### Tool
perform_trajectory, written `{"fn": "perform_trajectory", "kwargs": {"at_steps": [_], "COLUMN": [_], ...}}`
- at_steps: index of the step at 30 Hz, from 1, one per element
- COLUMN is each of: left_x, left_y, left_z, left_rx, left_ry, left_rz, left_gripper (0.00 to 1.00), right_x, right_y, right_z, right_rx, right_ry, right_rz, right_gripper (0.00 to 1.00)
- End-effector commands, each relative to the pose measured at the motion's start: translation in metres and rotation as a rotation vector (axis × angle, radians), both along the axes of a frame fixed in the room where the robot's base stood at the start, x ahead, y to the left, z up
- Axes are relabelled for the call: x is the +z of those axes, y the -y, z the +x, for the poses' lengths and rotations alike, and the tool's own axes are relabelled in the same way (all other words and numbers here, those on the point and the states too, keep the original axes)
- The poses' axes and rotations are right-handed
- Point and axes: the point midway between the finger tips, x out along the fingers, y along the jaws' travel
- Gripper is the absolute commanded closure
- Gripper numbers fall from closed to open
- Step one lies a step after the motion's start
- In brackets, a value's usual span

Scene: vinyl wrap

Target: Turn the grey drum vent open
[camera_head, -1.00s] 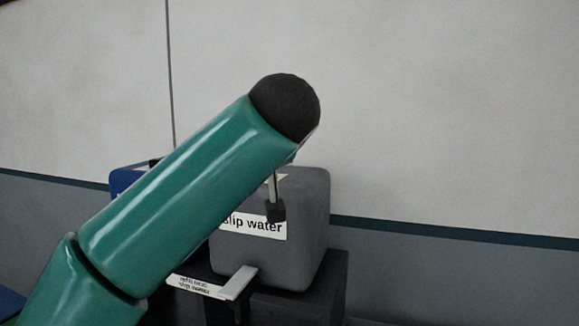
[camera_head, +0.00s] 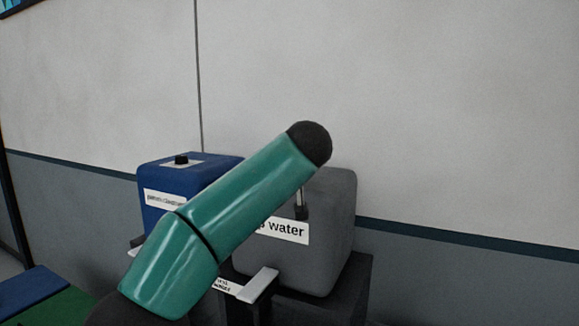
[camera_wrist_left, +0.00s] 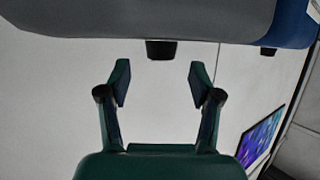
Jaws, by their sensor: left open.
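The grey drum (camera_head: 335,215), with a white label ending in "water", stands at centre right in the head view, partly behind my left arm. My arm hides much of its top. In the left wrist view the grey drum (camera_wrist_left: 140,18) fills the top edge, and its dark vent (camera_wrist_left: 161,49) sticks out towards my gripper. My left gripper (camera_wrist_left: 159,83) is open and empty, its fingers spread to either side of the vent's line and apart from it. The gripper is hidden behind the arm in the head view. My right gripper is not in view.
A blue drum (camera_head: 153,207) with a black cap (camera_head: 181,159) stands left of the grey one; it also shows in the wrist view (camera_wrist_left: 294,24). A dark stand (camera_head: 352,285) holds the grey drum. A plain wall (camera_head: 450,120) rises behind.

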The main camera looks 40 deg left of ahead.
Motion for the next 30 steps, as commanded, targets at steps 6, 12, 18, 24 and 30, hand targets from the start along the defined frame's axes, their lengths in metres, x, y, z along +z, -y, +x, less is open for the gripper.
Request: {"fn": "perform_trajectory", "kwargs": {"at_steps": [6,12,18,24,30], "left_x": [-0.011,-0.016,-0.017,-0.017,-0.017], "left_y": [-0.024,-0.032,-0.032,-0.032,-0.032], "left_z": [0.020,0.026,0.027,0.026,0.027], "left_rx": [0.003,0.002,0.002,0.001,0.000], "left_ry": [-0.002,0.001,0.001,0.000,0.001], "left_rz": [0.000,-0.001,-0.001,0.000,-0.001], "left_gripper": [0.36,0.36,0.36,0.59,0.93], "right_x": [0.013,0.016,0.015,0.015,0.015], "right_y": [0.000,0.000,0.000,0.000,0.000], "right_z": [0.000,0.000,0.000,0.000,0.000], "right_rx": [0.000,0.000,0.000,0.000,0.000], "right_ry": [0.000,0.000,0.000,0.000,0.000], "right_rz": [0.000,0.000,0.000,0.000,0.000], "right_gripper": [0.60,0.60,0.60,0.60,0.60]}}
